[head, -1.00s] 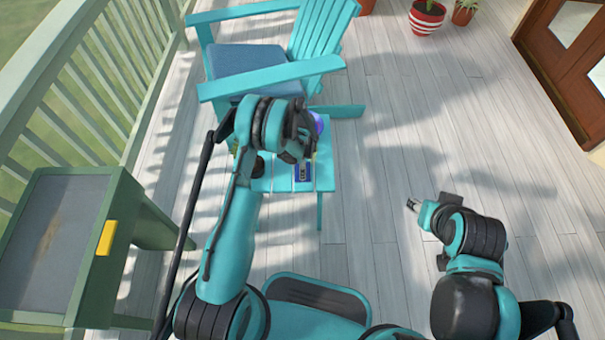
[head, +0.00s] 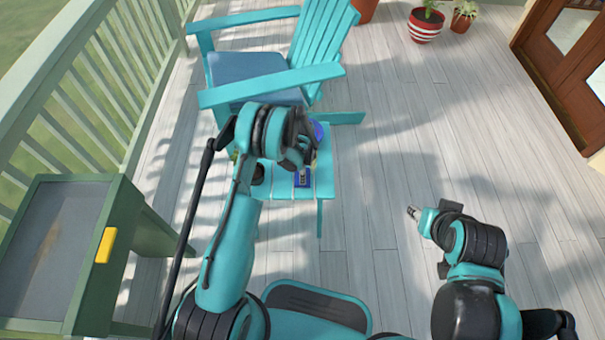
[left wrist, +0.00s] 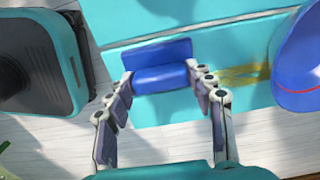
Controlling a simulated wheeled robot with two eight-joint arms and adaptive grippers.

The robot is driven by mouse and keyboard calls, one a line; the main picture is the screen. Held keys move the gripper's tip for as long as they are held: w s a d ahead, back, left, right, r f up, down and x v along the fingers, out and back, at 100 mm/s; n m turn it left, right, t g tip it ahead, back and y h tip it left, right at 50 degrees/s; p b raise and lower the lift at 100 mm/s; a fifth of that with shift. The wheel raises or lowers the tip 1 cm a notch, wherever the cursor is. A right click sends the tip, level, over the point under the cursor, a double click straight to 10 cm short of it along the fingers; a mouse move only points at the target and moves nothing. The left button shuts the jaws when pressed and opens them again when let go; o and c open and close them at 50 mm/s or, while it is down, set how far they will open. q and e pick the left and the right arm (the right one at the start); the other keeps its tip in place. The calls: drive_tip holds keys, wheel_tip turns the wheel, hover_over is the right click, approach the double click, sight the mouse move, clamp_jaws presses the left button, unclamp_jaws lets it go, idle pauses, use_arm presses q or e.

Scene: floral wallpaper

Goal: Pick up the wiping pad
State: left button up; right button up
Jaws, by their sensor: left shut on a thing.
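The wiping pad is a blue block with a raised upright part, seen in the left wrist view (left wrist: 162,77). My left gripper (left wrist: 165,75) has its two fingers on either side of the pad and is shut on it. In the head view a small part of the blue pad (head: 301,183) shows at the near side of the teal side table (head: 325,180), just below my left gripper, whose fingers are mostly hidden by the wrist. I cannot tell whether the pad touches the tabletop. My right gripper (head: 413,213) is over the bare floor, away from the table.
A rounded blue thing with a red line (left wrist: 298,65) is beside the pad, near a yellow patch (left wrist: 243,75) on the table. A teal chair (head: 290,75) stands behind the table. A green stand (head: 125,215) is at the left.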

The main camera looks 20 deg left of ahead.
use_arm(q)
wheel_tip(320, 180, up, 3)
drive_tip(key=shift+r+p, duration=0.15)
drive_tip(key=shift+p, duration=0.6)
drive_tip(key=s+d+r+p, duration=0.3)
drive_tip(key=d+r, duration=0.3)
drive_tip(key=d, duration=0.5)
drive_tip(key=shift+d+r+p, duration=0.15)
drive_tip(key=shift+r+p, duration=0.25)
